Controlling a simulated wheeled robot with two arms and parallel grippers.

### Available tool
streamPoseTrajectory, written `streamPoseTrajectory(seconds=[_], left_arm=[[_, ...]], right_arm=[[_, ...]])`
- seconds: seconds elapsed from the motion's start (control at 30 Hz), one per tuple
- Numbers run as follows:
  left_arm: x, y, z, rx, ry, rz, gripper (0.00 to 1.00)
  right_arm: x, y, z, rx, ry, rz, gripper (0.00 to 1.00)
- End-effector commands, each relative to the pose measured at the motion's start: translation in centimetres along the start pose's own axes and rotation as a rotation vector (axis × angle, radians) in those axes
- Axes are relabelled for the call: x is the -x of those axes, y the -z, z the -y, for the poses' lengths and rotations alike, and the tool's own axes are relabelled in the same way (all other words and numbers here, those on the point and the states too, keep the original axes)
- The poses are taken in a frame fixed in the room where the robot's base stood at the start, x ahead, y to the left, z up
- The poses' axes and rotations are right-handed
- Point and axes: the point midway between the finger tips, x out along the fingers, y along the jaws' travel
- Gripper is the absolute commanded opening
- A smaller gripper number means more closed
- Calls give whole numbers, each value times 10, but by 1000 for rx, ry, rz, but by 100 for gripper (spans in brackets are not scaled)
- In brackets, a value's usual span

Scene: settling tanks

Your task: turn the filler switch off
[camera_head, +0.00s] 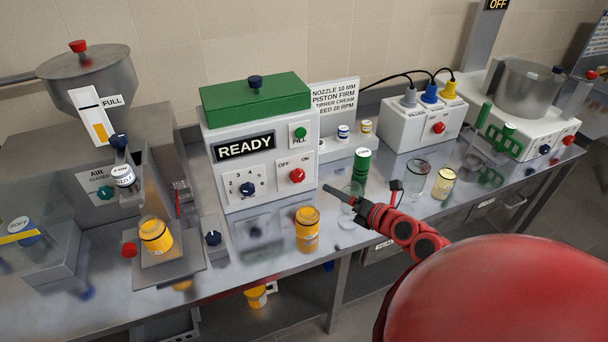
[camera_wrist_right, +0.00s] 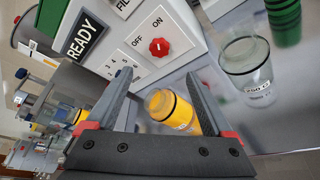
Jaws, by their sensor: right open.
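The filler is a white box with a green lid (camera_head: 256,101) and a lit display reading READY (camera_head: 245,147). Its switch is a red knob (camera_head: 297,175) low on the front, with OFF printed to its left and ON to its right. The red knob (camera_wrist_right: 159,47) also shows in the right wrist view, beyond the fingertips; which mark it points to is hard to tell. My right gripper (camera_head: 328,189) is open and empty, to the right of the knob and apart from it. Its two fingers (camera_wrist_right: 158,77) show in the wrist view. My left gripper is out of view.
An orange jar (camera_head: 307,231) stands on the bench in front of the filler. A clear glass (camera_head: 351,200) and a green stack (camera_head: 361,165) stand to the right. A white box with plugs (camera_head: 422,122) is behind them. Another orange jar (camera_head: 155,236) is left.

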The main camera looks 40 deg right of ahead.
Motion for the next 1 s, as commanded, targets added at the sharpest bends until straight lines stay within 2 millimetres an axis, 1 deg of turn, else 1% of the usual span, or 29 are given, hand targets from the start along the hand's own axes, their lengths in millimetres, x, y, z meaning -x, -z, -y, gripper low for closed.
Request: streamPoseTrajectory(seconds=[0.03,0.27,0.33,0.43,0.6,0.7,0.83,1.0], left_arm=[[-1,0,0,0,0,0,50],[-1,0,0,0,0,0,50],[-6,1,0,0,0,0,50],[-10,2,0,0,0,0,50],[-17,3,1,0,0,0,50],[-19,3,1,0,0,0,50],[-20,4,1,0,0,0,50],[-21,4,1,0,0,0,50]], right_arm=[[-8,1,-2,-1,-2,-5,86],[-43,1,-1,-3,-2,-3,86],[-56,-1,-4,-3,-5,0,86],[-76,1,-3,-6,-3,-4,86],[-114,-2,-4,-8,-6,1,86],[-133,1,-3,-9,-4,-2,86],[-149,-1,-2,-6,-3,3,86],[-159,1,0,-5,-1,-1,86]])
